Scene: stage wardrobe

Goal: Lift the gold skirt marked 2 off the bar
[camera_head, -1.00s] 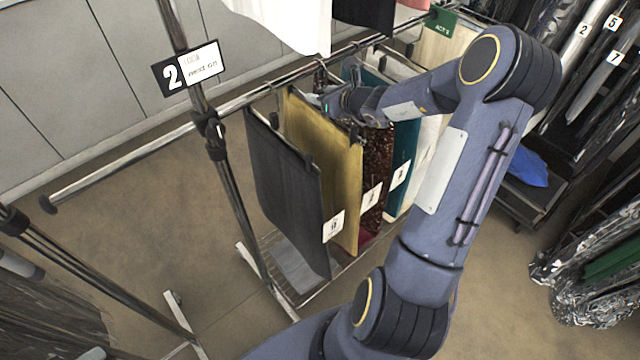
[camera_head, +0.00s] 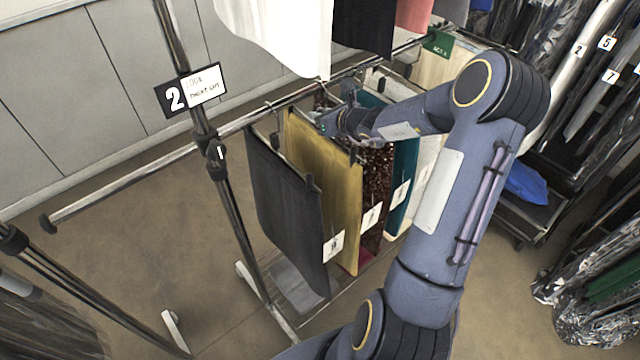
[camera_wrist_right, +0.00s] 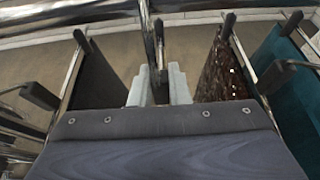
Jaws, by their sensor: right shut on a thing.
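The gold skirt (camera_head: 335,180) hangs from the bar (camera_head: 240,122) between a dark grey skirt (camera_head: 285,195) and a brown sequined skirt (camera_head: 374,190). My right gripper (camera_head: 325,122) is at the top of the gold skirt, just below the bar. In the right wrist view its two pale fingers (camera_wrist_right: 159,82) are closed around the upright hanger stem (camera_wrist_right: 160,45), under the metal bar (camera_wrist_right: 150,25). The gold cloth is hidden below the gripper there. The small tags are too small to read, so I cannot make out the skirt's 2. My left gripper is out of view.
The dark and sequined skirts hang close on either side. A teal skirt (camera_head: 402,170) hangs farther right. A white garment (camera_head: 285,35) hangs above. A rack post with a "2" sign (camera_head: 190,90) stands left. Bagged garments (camera_head: 590,260) fill the right side.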

